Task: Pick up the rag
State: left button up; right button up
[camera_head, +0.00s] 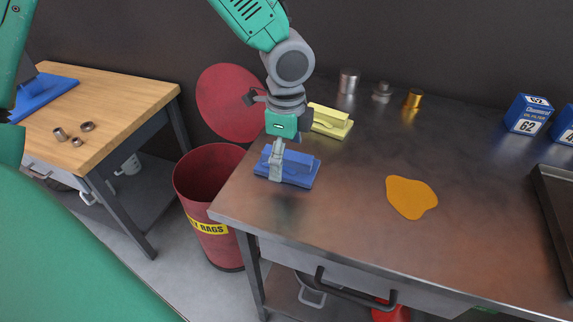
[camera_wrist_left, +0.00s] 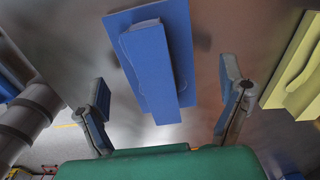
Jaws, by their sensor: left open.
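My right gripper is not in view.
An open red rag bin (camera_head: 207,195) stands left of the bench, its round lid (camera_head: 230,100) raised behind. Metal cylinders (camera_head: 348,82) stand along the back. An orange patch (camera_head: 411,197) and blue boxes (camera_head: 528,114) are to the right. A wooden table (camera_head: 110,95) is at left.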

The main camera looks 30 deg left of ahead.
pick_arm(q)
jog(key=shift+d+f, duration=0.15)
jog(key=shift+f, duration=0.65)
jog(key=shift+d+r, duration=0.1)
jog(key=shift+r, duration=0.05)
jog(key=shift+c, duration=0.4)
jog(key=c, duration=1.2)
